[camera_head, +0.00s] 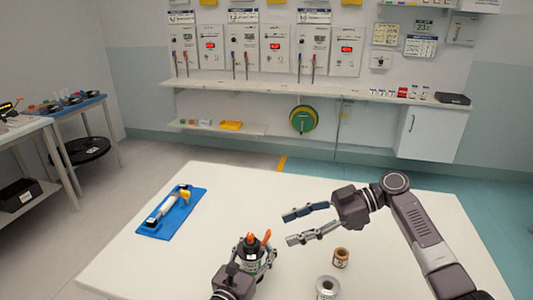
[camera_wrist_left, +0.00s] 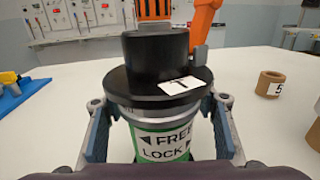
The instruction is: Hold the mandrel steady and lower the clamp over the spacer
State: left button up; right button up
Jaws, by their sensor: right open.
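The mandrel (camera_wrist_left: 162,142) stands upright on the table, with a green "FREE LOCK" label on its body. It carries a wide black flange and a black cylinder (camera_wrist_left: 155,55) with a white tag reading 1. An orange ribbed part and an orange lever (camera_wrist_left: 203,22) rise above it; they also show in the head view (camera_head: 266,237). I cannot tell which part is the spacer. My left gripper (camera_wrist_left: 160,110) has one finger on each side of the mandrel, closed around it. My right gripper (camera_head: 305,224) is open and empty, above the table behind and right of the mandrel.
A brown ring (camera_head: 341,257), tagged 5 in the left wrist view, and a pale roll (camera_head: 326,288) stand right of the mandrel. A blue tray (camera_head: 157,229) with a white tool lies at the left. The table (camera_head: 215,200) between is clear.

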pick_arm(q)
jog(key=o, duration=0.4)
